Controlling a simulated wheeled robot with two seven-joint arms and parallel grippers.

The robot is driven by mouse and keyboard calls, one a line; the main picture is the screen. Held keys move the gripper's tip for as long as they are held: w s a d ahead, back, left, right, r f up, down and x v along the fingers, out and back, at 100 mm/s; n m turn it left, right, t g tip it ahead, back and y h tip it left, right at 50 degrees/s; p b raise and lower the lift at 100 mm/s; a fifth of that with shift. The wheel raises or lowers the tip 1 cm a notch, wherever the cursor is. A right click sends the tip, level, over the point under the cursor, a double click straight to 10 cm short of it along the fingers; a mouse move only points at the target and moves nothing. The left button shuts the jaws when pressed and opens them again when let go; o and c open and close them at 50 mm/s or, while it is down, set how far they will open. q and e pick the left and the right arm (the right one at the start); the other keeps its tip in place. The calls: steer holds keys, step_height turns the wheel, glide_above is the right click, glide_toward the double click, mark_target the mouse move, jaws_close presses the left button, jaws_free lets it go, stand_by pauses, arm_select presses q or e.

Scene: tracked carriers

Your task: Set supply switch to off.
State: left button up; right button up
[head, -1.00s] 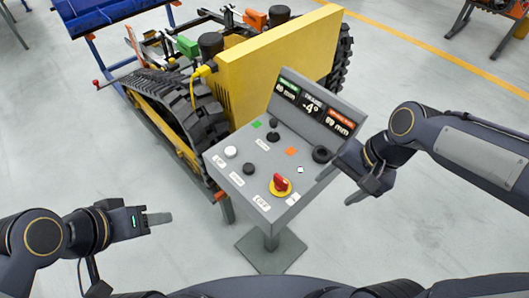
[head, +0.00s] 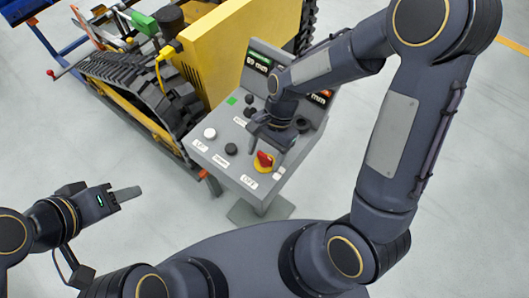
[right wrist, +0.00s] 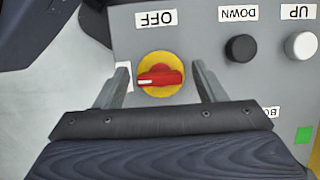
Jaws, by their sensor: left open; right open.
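The supply switch is a red rotary handle on a yellow disc (head: 264,162) at the front of the grey control panel (head: 222,160). It also shows in the right wrist view (right wrist: 160,76), its red handle lying crosswise with a white mark at its left end. The OFF label (right wrist: 156,18) is beside the disc. My right gripper (head: 266,143) is open over the panel; in the right wrist view its two fingers stand on either side of the disc, apart from the red handle. My left gripper (head: 128,193) is open and empty, left of the panel over the floor.
A white button (right wrist: 300,45) and a black button (right wrist: 241,48) sit beside the switch, labelled UP and DOWN. A yellow tracked carrier (head: 225,50) stands behind the panel.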

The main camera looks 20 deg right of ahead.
steer(key=shift+s+f, duration=0.1)
steer(key=shift+f, duration=0.15)
steer(key=c, duration=1)
